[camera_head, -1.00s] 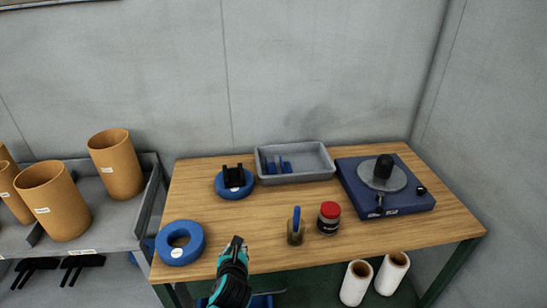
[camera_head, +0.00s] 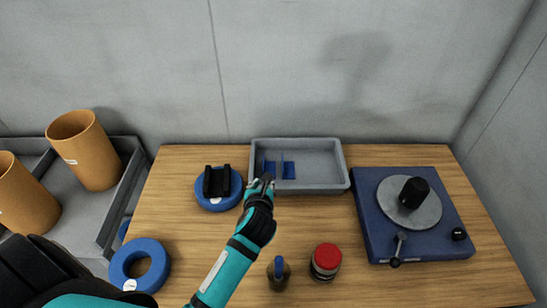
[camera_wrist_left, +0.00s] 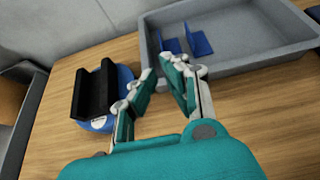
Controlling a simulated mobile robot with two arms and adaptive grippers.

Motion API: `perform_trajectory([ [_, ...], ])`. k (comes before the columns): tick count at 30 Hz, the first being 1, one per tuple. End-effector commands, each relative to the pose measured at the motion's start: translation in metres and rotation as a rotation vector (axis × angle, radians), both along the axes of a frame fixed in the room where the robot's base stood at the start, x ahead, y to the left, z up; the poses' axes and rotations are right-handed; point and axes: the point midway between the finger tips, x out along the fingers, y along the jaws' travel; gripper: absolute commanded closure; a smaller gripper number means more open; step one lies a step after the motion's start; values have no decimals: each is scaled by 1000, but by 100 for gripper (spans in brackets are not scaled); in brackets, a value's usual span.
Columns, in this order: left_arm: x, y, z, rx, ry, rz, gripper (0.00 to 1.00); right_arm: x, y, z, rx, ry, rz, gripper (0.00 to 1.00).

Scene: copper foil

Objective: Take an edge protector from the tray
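The grey tray (camera_head: 325,172) stands at the back middle of the wooden table. Two blue edge protectors (camera_head: 288,170) stand in its left part; they also show in the left wrist view (camera_wrist_left: 198,42). My left gripper (camera_head: 263,187) is at the tray's front left corner, outside its front wall. In the left wrist view its fingers (camera_wrist_left: 160,86) are apart with nothing between them, and the edge protectors lie beyond the fingertips. My right gripper is not in view.
A black holder (camera_head: 216,182) on a blue ring stands left of my gripper. Another blue ring (camera_head: 140,265), a red-lidded jar (camera_head: 326,261) and a small blue-topped container (camera_head: 279,271) are nearer. A turntable device (camera_head: 425,220) stands right. The table's middle is clear.

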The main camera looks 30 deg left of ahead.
Motion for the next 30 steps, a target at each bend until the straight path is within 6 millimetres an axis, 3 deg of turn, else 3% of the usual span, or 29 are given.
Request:
perform_trajectory([
  [4, 18, 9, -9, -1, 1, 1, 90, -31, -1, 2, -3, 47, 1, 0],
  [9, 49, 23, -27, -2, 0, 2, 90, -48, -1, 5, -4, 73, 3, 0],
  [15, 79, 38, -47, -2, 0, 1, 90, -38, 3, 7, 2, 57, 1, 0],
  [21, 94, 45, -56, -2, -1, 0, 90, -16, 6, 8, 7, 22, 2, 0],
  [30, 119, 54, -68, -4, -1, 1, 90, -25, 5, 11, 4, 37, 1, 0],
])
